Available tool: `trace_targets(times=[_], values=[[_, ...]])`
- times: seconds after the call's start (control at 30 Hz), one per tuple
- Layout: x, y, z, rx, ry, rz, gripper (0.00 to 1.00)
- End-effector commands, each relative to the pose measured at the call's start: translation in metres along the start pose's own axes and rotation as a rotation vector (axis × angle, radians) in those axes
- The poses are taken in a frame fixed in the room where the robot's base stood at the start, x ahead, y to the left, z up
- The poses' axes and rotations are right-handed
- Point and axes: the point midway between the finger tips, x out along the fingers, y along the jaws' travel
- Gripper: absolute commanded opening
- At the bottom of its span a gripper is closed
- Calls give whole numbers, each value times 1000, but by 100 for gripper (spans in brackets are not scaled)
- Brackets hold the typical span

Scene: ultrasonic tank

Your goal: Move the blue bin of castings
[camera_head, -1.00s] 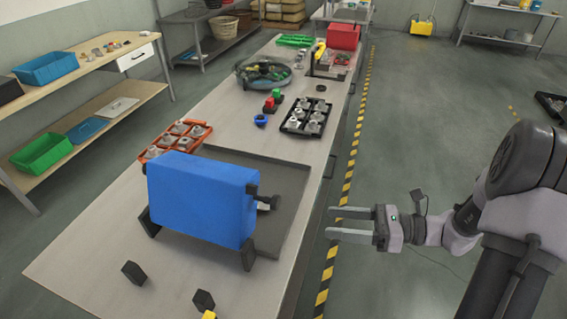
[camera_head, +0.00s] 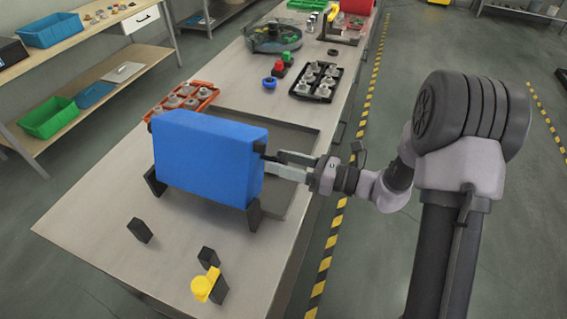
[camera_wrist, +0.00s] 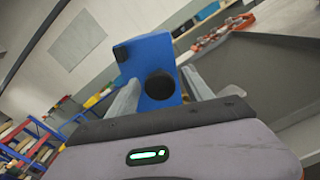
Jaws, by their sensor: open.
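A large blue box (camera_head: 205,160) stands upright on black feet on the workbench, and no castings show in it from these views. A black knob on its right end shows in the wrist view (camera_wrist: 159,85), where the blue box (camera_wrist: 147,52) is seen end on. My gripper (camera_head: 281,166) is open at the right end of the box. In the wrist view its two fingers (camera_wrist: 158,92) lie on either side of the knob, and I cannot tell whether they touch it. An open blue bin (camera_head: 50,30) is on the shelf at the left.
An orange tray (camera_head: 208,93) and a black tray (camera_head: 293,91), both with metal parts, lie behind the box. Black blocks (camera_head: 140,230) and a yellow piece (camera_head: 202,288) are in front. A dark mat (camera_head: 298,140) lies under the box's right side.

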Motion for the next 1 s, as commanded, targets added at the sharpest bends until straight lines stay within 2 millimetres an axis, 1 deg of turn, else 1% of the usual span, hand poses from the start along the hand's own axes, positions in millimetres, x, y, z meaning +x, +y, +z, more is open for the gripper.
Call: trace_targets(times=[0.23,0.53,0.83,1.0], values=[[1,0,0,-1,0,0,59],[1,0,0,-1,1,0,0],[0,0,0,-5,1,0,0],[-5,-2,5,-45,0,-1,0]])
